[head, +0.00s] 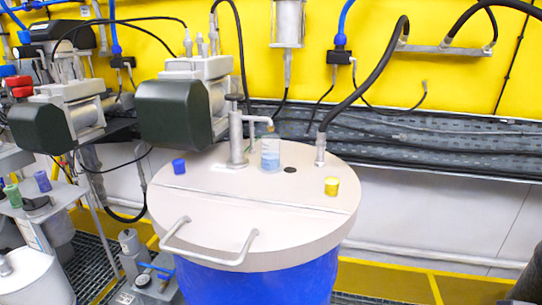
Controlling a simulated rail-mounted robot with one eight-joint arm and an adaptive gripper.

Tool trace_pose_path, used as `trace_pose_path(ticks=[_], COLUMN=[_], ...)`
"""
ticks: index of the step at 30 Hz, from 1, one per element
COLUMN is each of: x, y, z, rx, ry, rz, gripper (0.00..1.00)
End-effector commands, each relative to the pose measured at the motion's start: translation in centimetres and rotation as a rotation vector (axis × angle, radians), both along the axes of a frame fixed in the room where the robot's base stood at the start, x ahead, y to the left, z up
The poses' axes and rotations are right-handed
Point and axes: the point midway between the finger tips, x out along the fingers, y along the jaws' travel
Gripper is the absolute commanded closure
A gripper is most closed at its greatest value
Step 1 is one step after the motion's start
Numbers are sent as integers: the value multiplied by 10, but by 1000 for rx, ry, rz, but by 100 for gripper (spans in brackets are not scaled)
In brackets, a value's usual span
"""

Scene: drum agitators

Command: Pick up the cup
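A clear cup (270,154), bluish in its lower part, stands upright on the pale round lid (215,215) of a blue drum (265,280). It is under the bent spout of a grey tap (237,135). A small blue cup-like piece (179,167) sits on the lid's left part, and a small yellow one (332,186) sits on its right part. I cannot tell which of these the task means. My gripper is not in view.
A bar handle (208,256) rises at the lid's front edge. A dark-green motor (172,113) overhangs the lid's back left. Black hoses hang behind, one reaching a fitting (320,150) on the lid. A yellow rail (400,280) runs at the right. The lid's front half is mostly clear.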

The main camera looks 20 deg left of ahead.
Motion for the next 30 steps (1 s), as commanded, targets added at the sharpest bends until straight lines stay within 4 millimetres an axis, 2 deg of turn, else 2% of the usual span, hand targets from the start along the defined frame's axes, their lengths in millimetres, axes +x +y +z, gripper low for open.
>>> trace_pose_path(ticks=[10, 26, 30], x=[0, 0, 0], y=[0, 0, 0], z=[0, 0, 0], rx=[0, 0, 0], ry=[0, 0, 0], rz=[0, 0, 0], gripper=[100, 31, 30])
